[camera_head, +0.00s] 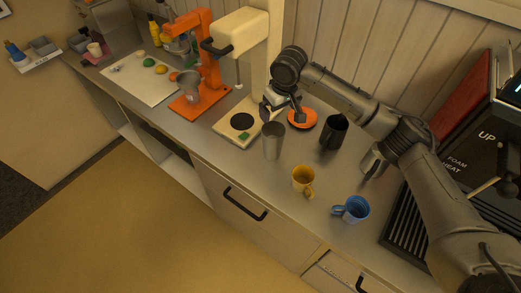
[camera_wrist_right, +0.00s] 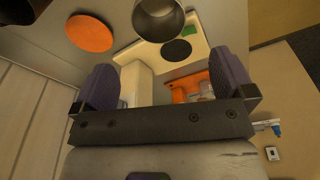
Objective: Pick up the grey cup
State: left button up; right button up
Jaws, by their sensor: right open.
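The grey cup (camera_head: 273,141) is a tall, plain metal cup standing upright on the counter in the head view. In the right wrist view the grey cup (camera_wrist_right: 158,18) is cut off by the top edge, with its round mouth partly showing. My right gripper (camera_head: 283,112) is above and just behind the cup in the head view, apart from it. In the right wrist view my right gripper (camera_wrist_right: 164,62) has its two purple-padded fingers wide apart, with nothing held between them. My left gripper is in neither view.
An orange disc (camera_head: 303,119) and a black cup (camera_head: 334,133) are right of the grey cup. A yellow mug (camera_head: 303,179) and a blue mug (camera_head: 355,209) stand in front. A cream machine (camera_head: 241,40) with its base plate is behind left. A coffee machine is far right.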

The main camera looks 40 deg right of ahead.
send_near(274, 131)
jog(key=f, duration=0.2)
jog(key=a+f, duration=0.1)
jog(key=s+a+f, duration=0.1)
jog(key=f, duration=0.1)
jog(key=shift+f+b, duration=0.3)
jog(key=shift+b, duration=0.1)
jog(key=shift+a, duration=0.1)
jog(key=c, duration=1)
